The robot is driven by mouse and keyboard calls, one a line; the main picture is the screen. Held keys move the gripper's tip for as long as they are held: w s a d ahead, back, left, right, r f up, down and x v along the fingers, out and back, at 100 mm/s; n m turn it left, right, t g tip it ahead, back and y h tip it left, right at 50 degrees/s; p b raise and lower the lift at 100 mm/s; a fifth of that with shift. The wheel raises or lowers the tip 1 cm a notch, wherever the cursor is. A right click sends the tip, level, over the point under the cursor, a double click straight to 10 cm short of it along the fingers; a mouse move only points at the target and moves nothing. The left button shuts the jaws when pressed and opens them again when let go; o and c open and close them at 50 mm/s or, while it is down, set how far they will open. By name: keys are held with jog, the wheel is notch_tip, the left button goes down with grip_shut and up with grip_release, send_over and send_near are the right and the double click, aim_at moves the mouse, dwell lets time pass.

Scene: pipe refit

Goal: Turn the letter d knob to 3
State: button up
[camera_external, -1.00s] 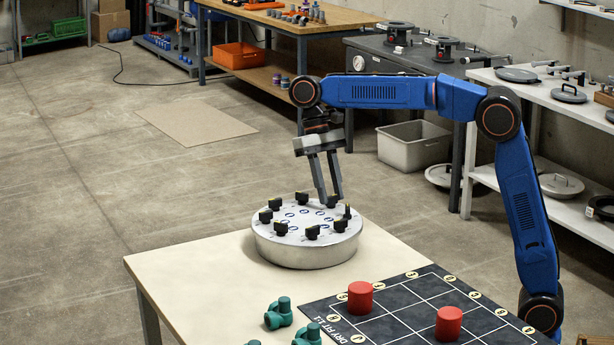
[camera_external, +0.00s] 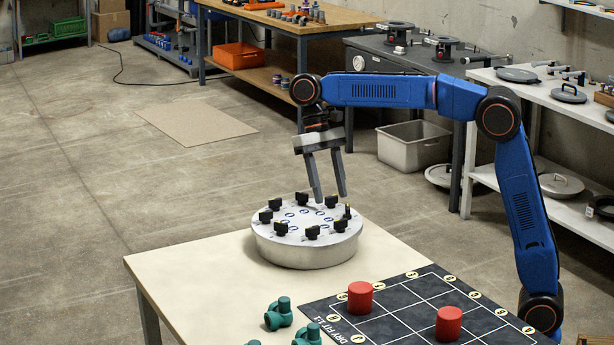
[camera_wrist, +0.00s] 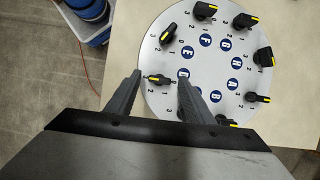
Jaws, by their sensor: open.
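A round grey panel (camera_external: 305,254) stands on the pale table and carries a ring of black knobs with yellow marks beside blue letter badges. In the wrist view, the knob by the badge after E, which I take to be the letter d knob (camera_wrist: 158,79), sits between my fingertips. Its badge (camera_wrist: 183,72) is partly covered by the right finger, so I cannot read it clearly. The knob's exact setting is too small to tell. My gripper (camera_external: 332,198) is open and empty, its fingers pointing down at the panel's far side, one either side of the knob (camera_external: 331,202).
Other knobs sit close by, including one near E (camera_wrist: 168,33) and one with a tall post (camera_external: 347,211). A dark grid mat (camera_external: 400,312) with red cylinders (camera_external: 360,297) and green fittings (camera_external: 279,314) lie at the table's front. The table left of the panel is clear.

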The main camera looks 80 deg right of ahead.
jog(key=v, duration=0.7)
jog(key=s+d+f+n+t+h, duration=0.1)
jog(key=s+f+n+t, duration=0.1)
jog(key=s, duration=0.9)
jog(key=s+f+n+t+h, duration=0.1)
jog(key=s+f+n+t, duration=0.15)
jog(key=s, duration=0.85)
jog(key=s+d+f+n+t, duration=0.1)
jog(key=s+f+n, duration=0.1)
jog(key=s+f, duration=0.7)
jog(key=s+d+f+n+t+h, duration=0.1)
jog(key=s+f+n+t, duration=0.1)
jog(key=s+f, duration=0.7)
jog(key=shift+s+d, duration=0.25)
jog(key=shift+s, duration=0.05)
jog(key=shift+t, duration=0.25)
dwell(0.3)
